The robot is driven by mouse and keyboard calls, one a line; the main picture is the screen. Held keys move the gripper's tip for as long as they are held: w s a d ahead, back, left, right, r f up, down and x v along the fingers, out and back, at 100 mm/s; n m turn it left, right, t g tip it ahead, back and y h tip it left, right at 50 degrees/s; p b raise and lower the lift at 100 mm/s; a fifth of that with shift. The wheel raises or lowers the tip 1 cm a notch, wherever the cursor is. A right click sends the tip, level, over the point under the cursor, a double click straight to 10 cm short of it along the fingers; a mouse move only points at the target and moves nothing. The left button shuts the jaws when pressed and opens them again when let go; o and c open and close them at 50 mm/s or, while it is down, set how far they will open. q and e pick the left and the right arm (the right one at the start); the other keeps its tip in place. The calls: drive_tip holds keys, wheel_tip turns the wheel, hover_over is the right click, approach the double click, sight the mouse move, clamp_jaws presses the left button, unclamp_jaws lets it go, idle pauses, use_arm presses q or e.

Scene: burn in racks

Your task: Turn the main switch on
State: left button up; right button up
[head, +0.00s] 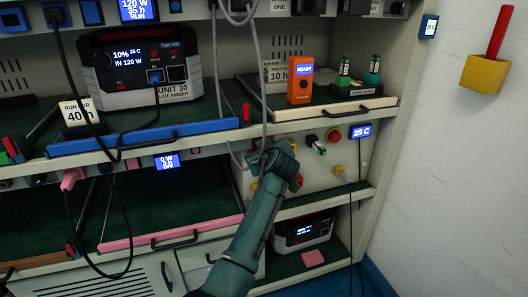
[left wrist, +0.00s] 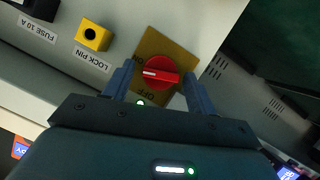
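The main switch (left wrist: 160,73) is a red round knob on a yellow plate with ON and OFF lettering, in the left wrist view. Its white mark points to the left of that picture, between the two words; I cannot tell which position it is set to. My left gripper (left wrist: 158,92) is open, one finger on each side of the knob, with gaps showing and nothing held. In the head view my left gripper (head: 272,160) is in front of the lower panel and hides the switch. My right gripper is not in view.
A yellow lock pin block (left wrist: 93,37) and a black fuse part (left wrist: 42,8) sit beside the switch. A red button (head: 333,136) is to the right on the panel. Black and grey cables hang near the arm. An orange READY device (head: 300,80) stands on the shelf above.

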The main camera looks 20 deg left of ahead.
use_arm(q)
drive_tip(key=p+v, duration=0.1)
drive_tip(key=v, duration=0.6)
drive_tip(key=shift+s+d+r, duration=0.1)
drive_tip(key=shift+s+d, duration=0.1)
drive_tip(key=shift+s, duration=0.05)
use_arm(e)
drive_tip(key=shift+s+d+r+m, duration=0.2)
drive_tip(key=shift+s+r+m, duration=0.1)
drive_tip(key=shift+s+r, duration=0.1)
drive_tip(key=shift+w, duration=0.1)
